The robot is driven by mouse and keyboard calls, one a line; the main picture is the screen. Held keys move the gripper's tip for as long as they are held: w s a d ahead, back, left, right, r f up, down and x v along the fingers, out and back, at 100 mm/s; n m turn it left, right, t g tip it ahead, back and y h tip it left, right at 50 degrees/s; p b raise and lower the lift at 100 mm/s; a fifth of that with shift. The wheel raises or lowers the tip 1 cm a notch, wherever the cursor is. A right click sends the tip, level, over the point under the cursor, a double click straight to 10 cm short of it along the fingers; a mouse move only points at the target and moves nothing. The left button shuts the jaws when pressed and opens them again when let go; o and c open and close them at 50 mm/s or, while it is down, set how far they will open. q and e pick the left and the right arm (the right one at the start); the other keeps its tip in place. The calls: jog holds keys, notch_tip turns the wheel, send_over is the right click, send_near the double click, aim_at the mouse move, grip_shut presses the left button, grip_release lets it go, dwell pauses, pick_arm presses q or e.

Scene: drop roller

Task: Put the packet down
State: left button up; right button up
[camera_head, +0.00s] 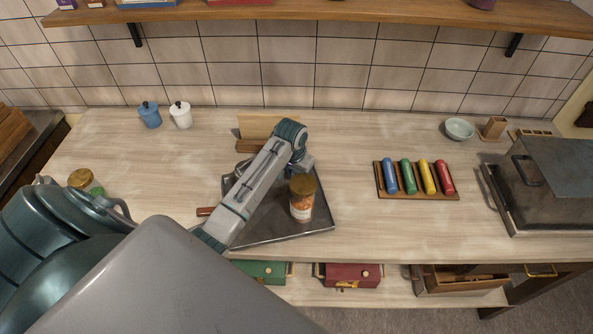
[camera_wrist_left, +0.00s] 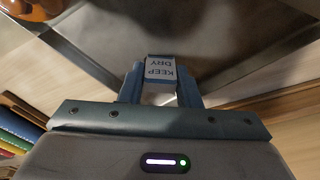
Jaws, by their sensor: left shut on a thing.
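The packet (camera_wrist_left: 160,70) is small and white, with "KEEP DRY" printed on it upside down in the left wrist view. My left gripper (camera_wrist_left: 160,88) is shut on it, a blue finger on each side. In the head view my left gripper (camera_head: 303,164) is over the back part of a dark metal tray (camera_head: 265,228), and the packet is hidden there behind the wrist. I cannot tell whether the packet touches the tray. My right gripper is not in view.
A gold-lidded jar (camera_head: 302,205) stands on the tray, close to my gripper. A wooden holder (camera_head: 258,128) stands behind it. A rack of coloured rollers (camera_head: 418,196) lies to the right, with a dark lidded box (camera_head: 545,185) beyond. The counter between tray and rack is clear.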

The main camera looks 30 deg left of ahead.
pick_arm(q)
jog(key=shift+f, duration=0.1)
jog(key=shift+s, duration=0.2)
jog(key=o, duration=0.7)
jog(key=shift+f, duration=0.1)
jog(key=o, duration=0.3)
jog(key=shift+r, duration=0.2)
jog(key=shift+r+b, duration=0.25)
jog(key=shift+b, duration=0.05)
jog(key=shift+s+r+b, duration=0.3)
jog(key=shift+r+b, duration=0.05)
jog(key=shift+r, duration=1.55)
jog(key=shift+s+r+b, duration=0.25)
jog(key=shift+r+b, duration=0.05)
jog(key=shift+r, duration=1.6)
jog(key=shift+s+r+b, duration=0.3)
jog(key=shift+r+b, duration=0.05)
jog(key=shift+r, duration=1.55)
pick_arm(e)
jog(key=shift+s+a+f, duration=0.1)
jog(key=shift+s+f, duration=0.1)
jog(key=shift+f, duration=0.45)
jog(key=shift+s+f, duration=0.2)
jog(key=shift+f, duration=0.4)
pick_arm(q)
jog(key=shift+f, duration=0.1)
